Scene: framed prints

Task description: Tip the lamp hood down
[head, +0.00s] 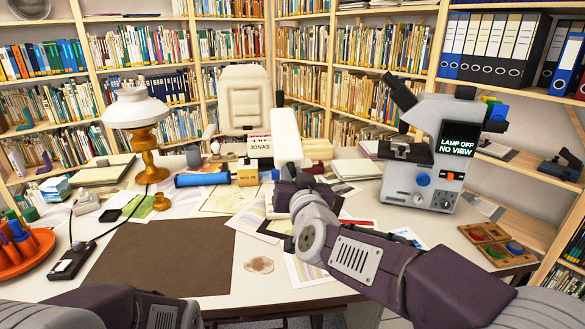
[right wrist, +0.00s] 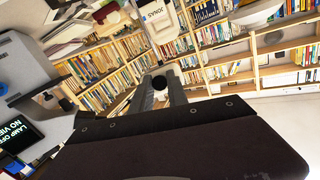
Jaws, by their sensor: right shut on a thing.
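A brass lamp (head: 147,160) stands on the left of the desk, with a white hood (head: 135,108) on top. The hood looks level, its open side down. A pale rounded shape at the top right of the right wrist view seems to be this hood (right wrist: 257,14). My right gripper (head: 280,99) is raised above the middle of the desk, well to the right of the hood and apart from it. In the right wrist view its fingers (right wrist: 159,84) are shut on a small dark round thing (right wrist: 158,82), mostly hidden between them. My left gripper is out of view.
A microscope (head: 425,180) with a lit screen stands on the right, near my right arm. A blue roll (head: 203,180) and papers lie mid-desk. A brown mat (head: 160,258) is clear at the front. An orange tray (head: 30,258) sits far left.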

